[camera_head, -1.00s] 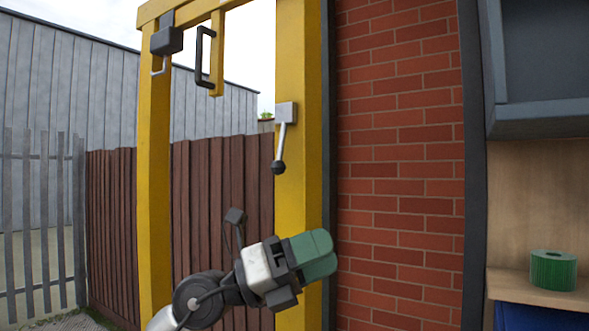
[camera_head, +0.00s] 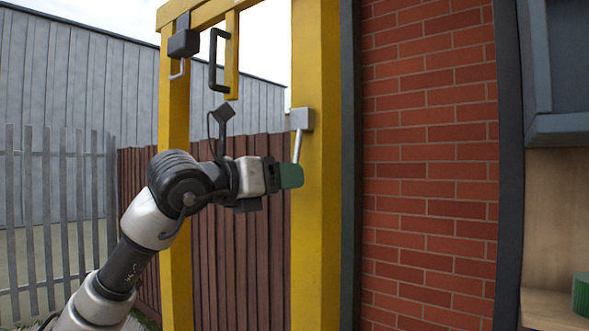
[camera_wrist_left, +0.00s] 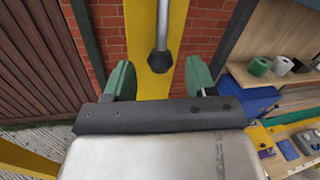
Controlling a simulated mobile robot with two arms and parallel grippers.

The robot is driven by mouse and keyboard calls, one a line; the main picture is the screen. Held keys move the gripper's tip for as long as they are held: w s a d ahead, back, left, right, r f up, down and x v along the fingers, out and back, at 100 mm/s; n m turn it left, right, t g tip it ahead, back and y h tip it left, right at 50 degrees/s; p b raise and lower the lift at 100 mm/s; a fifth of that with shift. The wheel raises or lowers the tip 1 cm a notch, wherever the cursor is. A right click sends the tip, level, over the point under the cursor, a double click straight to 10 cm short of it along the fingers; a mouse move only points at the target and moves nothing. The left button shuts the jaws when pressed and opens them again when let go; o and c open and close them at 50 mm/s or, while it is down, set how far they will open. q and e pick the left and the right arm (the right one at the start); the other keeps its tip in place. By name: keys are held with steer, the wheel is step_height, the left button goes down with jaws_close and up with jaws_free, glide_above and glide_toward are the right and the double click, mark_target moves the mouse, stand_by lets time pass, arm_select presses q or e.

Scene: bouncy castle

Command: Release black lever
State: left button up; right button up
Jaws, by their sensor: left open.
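The lever (camera_head: 298,147) hangs from a grey box (camera_head: 302,119) on the right yellow post. Its grey rod points down, and its lower end is hidden behind my left gripper in the head view. In the left wrist view the lever's black knob (camera_wrist_left: 160,61) shows between and just ahead of the two green fingers. My left gripper (camera_head: 291,176) is open, and its fingers (camera_wrist_left: 160,78) stand apart on either side of the knob, with gaps on both sides. My right gripper is not in view.
The yellow post (camera_head: 316,230) stands behind the lever, with a brick wall (camera_head: 430,200) to the right. A black handle (camera_head: 213,62) and a grey box with a hook (camera_head: 183,43) hang at upper left. Shelves with rolls (camera_wrist_left: 260,66) show at right in the wrist view.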

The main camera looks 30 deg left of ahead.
arm_select(q)
steer(key=shift+p+x, duration=0.4)
steer(key=shift+x, duration=1.15)
jaws_close()
